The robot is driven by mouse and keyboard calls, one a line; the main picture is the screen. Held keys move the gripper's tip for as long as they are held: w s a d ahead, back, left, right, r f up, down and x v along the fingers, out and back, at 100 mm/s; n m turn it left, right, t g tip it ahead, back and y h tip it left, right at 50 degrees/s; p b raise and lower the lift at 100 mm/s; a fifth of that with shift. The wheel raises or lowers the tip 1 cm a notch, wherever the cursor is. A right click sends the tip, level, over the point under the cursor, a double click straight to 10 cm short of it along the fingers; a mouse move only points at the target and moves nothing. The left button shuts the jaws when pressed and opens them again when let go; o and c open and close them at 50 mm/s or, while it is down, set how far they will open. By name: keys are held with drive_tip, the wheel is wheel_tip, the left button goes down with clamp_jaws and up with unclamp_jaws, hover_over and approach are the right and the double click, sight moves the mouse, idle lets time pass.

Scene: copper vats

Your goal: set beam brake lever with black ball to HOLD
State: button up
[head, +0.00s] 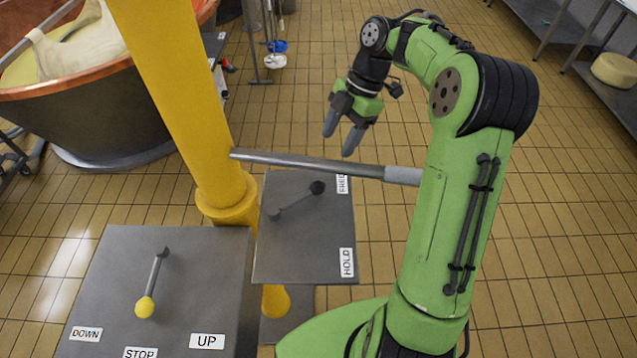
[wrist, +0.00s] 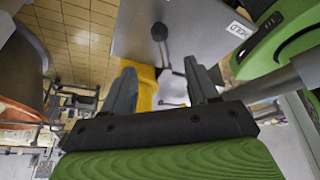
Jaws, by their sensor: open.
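The beam brake lever is a short grey rod (head: 297,201) on a grey panel (head: 300,250). Its black ball (head: 317,187) is at the upper right end, beside the FREE label (head: 342,184). The HOLD label (head: 347,262) is at the panel's lower right. My gripper (head: 341,131) is open and empty, apart from the lever and higher up the head picture. In the wrist view its fingers (wrist: 159,66) stand wide apart.
A second panel has a yellow-ball lever (head: 145,306) with DOWN, STOP and UP labels. A copper vat (head: 90,115) stands left.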

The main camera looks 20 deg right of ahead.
sight(318, 184)
drive_tip(key=b+x, duration=0.3)
drive_tip(key=x, duration=1.1)
clamp_jaws()
